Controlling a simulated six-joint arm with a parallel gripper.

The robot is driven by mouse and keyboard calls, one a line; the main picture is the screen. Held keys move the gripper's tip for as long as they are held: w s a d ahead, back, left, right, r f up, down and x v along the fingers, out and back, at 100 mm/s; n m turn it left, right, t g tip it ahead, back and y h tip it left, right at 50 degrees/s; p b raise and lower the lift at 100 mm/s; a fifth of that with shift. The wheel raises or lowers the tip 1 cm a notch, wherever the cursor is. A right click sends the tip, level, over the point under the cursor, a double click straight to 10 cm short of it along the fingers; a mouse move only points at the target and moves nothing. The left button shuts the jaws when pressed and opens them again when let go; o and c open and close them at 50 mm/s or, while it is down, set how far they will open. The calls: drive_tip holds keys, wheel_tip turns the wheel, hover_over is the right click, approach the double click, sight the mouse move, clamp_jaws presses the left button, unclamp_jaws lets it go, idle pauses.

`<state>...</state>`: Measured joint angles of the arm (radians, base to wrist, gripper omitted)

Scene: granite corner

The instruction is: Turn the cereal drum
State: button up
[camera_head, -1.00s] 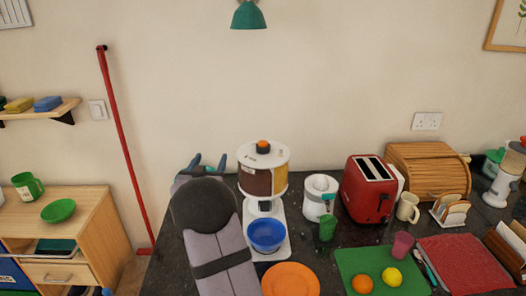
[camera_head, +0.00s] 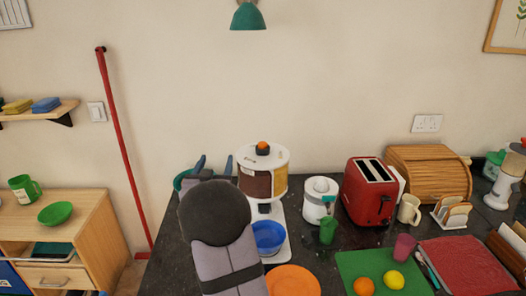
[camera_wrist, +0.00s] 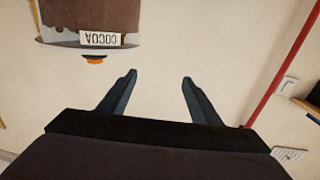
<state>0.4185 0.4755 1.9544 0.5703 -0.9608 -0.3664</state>
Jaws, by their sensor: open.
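The cereal drum (camera_head: 263,172) has a white lid with an orange knob on top. Its side shows a dark brown section at the front and left and an amber section at the right. It sits on a white stand with a blue bowl (camera_head: 268,237) below it. In the wrist view the drum (camera_wrist: 92,15) is upside down at the upper left, with a COCOA label on the brown section. My gripper (camera_head: 215,161) is open and empty, just left of the drum and apart from it. In the wrist view its two fingers (camera_wrist: 159,77) have only wall between them.
My arm hides part of the counter left of the stand. An orange plate (camera_head: 291,281) lies in front. A white appliance (camera_head: 320,198), green cup (camera_head: 328,230) and red toaster (camera_head: 370,190) stand right of the drum. A red pole (camera_head: 124,150) leans on the wall at left.

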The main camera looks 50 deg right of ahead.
sight(263, 152)
drive_tip(key=s+d, duration=0.3)
drive_tip(key=d, duration=0.1)
drive_tip(key=s+d+n+t+y, duration=0.1)
drive_tip(key=s+d, duration=0.3)
drive_tip(key=s+d+t+y, duration=0.1)
drive_tip(key=s+d, duration=0.2)
drive_tip(key=d, duration=0.1)
drive_tip(key=shift+s+n, duration=0.2)
drive_tip(key=shift+n, duration=0.2)
drive_tip(key=shift+p+x, duration=1.5)
drive_tip(key=shift+x, duration=1.6)
drive_tip(key=shift+w+a+f, duration=0.1)
drive_tip(key=shift+f, duration=0.1)
drive_tip(key=shift+c, duration=0.2)
clamp_jaws()
drive_tip(key=shift+b, duration=0.45)
